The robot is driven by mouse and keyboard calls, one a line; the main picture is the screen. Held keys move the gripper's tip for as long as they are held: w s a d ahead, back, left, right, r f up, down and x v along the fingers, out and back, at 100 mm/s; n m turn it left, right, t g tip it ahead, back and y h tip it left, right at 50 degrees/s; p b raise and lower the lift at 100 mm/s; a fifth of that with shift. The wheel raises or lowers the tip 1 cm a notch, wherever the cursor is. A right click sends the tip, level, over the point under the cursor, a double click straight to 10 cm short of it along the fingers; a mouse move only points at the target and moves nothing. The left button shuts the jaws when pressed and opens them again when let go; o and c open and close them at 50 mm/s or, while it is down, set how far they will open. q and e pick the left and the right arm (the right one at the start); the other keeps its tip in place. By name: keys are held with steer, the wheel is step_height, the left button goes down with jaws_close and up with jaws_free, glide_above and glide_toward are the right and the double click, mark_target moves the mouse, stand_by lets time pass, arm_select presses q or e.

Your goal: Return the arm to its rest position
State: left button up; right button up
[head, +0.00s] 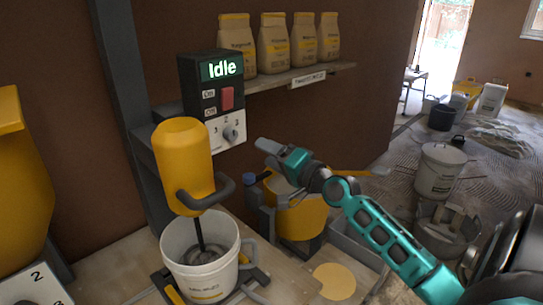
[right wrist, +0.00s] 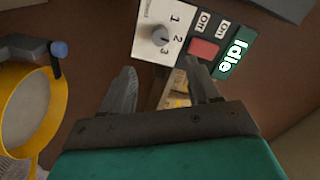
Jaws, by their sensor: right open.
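My right gripper (head: 266,147) is open and empty, held in the air to the right of the control box (head: 196,83). In the right wrist view its two fingers (right wrist: 160,88) stand apart with nothing between them. The control box also shows there, tilted, beyond the fingertips (right wrist: 182,42). Its green display (head: 221,68) reads "Idle". Below it are a red switch (head: 227,98) and a numbered dial (head: 231,134). My right arm (head: 385,235) reaches in from the lower right. My left gripper is not in view.
A yellow mixer (head: 184,160) stands over a white bucket (head: 184,240), its paddle inside. A yellow container (head: 302,217) is below my right gripper. Several bags (head: 273,45) stand on the wall shelf (head: 336,69). A lidded white bucket (head: 438,172) stands on the floor at right.

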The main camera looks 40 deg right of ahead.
stand_by(0.6)
steer(key=s+a+f+n+g, duration=0.25)
steer(key=s+a+f, duration=0.2)
steer(key=f, duration=0.45)
steer(key=s+a+f+n+g, duration=0.2)
steer(key=s+a+f+n, duration=0.3)
steer(key=f, duration=0.4)
steer(key=s+a+f+n+g, duration=0.3)
steer(key=s+a+f+n, duration=0.3)
steer(key=s+a+f, duration=0.4)
steer(key=s+a, duration=0.1)
steer(key=a, duration=0.2)
steer(key=shift+a+n+y, duration=0.3)
steer(key=shift+a+n, duration=0.05)
steer(key=shift+a, duration=0.05)
